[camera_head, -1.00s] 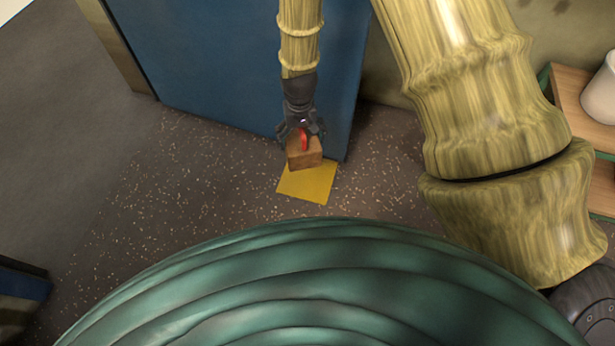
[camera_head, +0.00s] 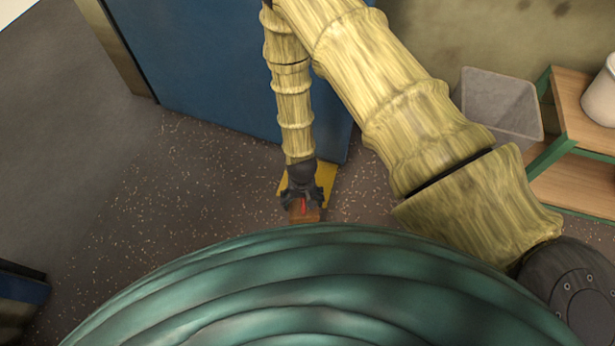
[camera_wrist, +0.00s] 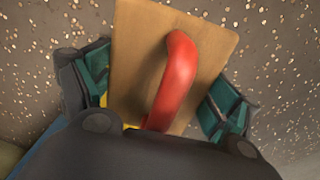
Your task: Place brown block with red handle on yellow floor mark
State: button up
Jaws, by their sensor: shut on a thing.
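The brown block (camera_head: 306,215) with its red handle (camera_head: 303,205) is at my gripper (camera_head: 302,198), low over the floor. In the wrist view the block (camera_wrist: 205,62) fills the middle, with the red handle (camera_wrist: 177,75) between the two green-padded fingers. My gripper is shut on it. The yellow floor mark (camera_head: 321,184) lies behind my gripper, partly hidden by it and by my arm. In the head view the block appears on the near side of the mark. I cannot tell its exact height above the floor.
A blue panel (camera_head: 200,75) stands behind the mark. A grey bin (camera_head: 500,103) and a wooden shelf (camera_head: 585,125) with a white container (camera_head: 604,93) are at the right. Speckled floor (camera_head: 190,190) is clear to the left.

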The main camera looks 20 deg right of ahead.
jog(key=w+d+f+b, duration=0.1)
jog(key=w+d+b, duration=0.1)
jog(key=w, duration=0.2)
jog(key=w+d+f+b, duration=0.2)
jog(key=w+b, duration=0.1)
jog(key=w, duration=0.2)
jog(key=w+d+f+b, duration=0.2)
jog(key=w+b, duration=0.1)
jog(key=w, duration=0.2)
jog(key=shift+w+d, duration=0.15)
jog(key=shift+d, duration=0.05)
jog(key=o, duration=1.3)
jog(key=shift+f, duration=0.1)
notch_tip(320, 180, up, 12)
jog(key=p, duration=0.5)
jog(key=shift+p, duration=0.4)
